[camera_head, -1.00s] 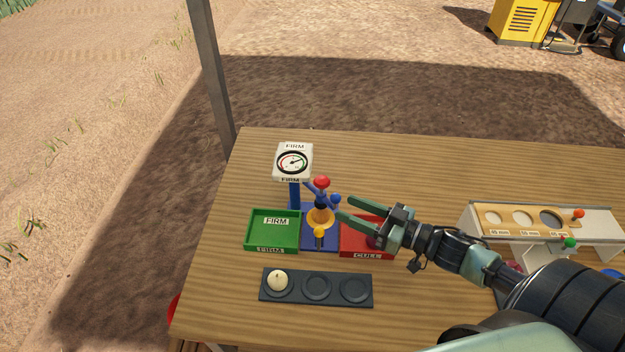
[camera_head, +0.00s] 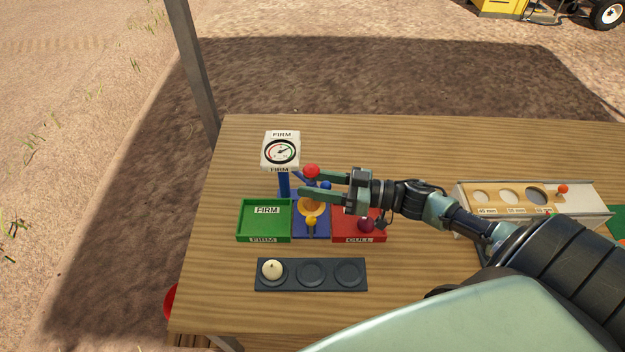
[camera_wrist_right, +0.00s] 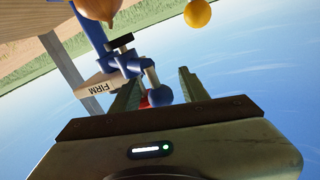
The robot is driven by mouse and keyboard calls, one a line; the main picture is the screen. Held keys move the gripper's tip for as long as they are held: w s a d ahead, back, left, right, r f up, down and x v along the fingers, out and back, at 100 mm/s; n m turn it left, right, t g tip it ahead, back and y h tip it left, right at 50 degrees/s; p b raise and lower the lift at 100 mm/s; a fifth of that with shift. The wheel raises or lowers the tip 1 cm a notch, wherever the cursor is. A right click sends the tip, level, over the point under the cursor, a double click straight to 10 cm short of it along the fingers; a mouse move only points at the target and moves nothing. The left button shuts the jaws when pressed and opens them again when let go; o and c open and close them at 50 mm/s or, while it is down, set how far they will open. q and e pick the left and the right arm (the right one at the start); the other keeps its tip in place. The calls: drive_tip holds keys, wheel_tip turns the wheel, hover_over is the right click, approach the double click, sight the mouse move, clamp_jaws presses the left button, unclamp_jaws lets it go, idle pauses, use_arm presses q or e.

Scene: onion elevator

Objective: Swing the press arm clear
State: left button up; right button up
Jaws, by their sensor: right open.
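The press stands on the table with a blue post and a dial gauge (camera_head: 281,151) marked FIRM. Its blue arm carries a red knob (camera_head: 311,171) and a blue ball (camera_head: 326,186). My right gripper (camera_head: 303,185) is open at the press arm, its fingers pointing left. In the right wrist view the blue ball (camera_wrist_right: 160,93) sits between the open fingers; the red knob is mostly hidden behind the left finger. A golden onion (camera_head: 310,207) sits on the press below my fingers, partly covered, with a yellow knob (camera_head: 311,221) in front. My left gripper is out of view.
A green FIRM tray (camera_head: 264,237) lies left of the press, and a red CULL tray (camera_head: 345,228) with a dark red onion (camera_head: 366,224) lies right. A dark three-well holder (camera_head: 311,287) with a pale onion is in front. A sizing board (camera_head: 510,212) stands at right.

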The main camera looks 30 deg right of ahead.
drive_tip(key=shift+a, duration=0.1)
clamp_jaws()
idle(1.4)
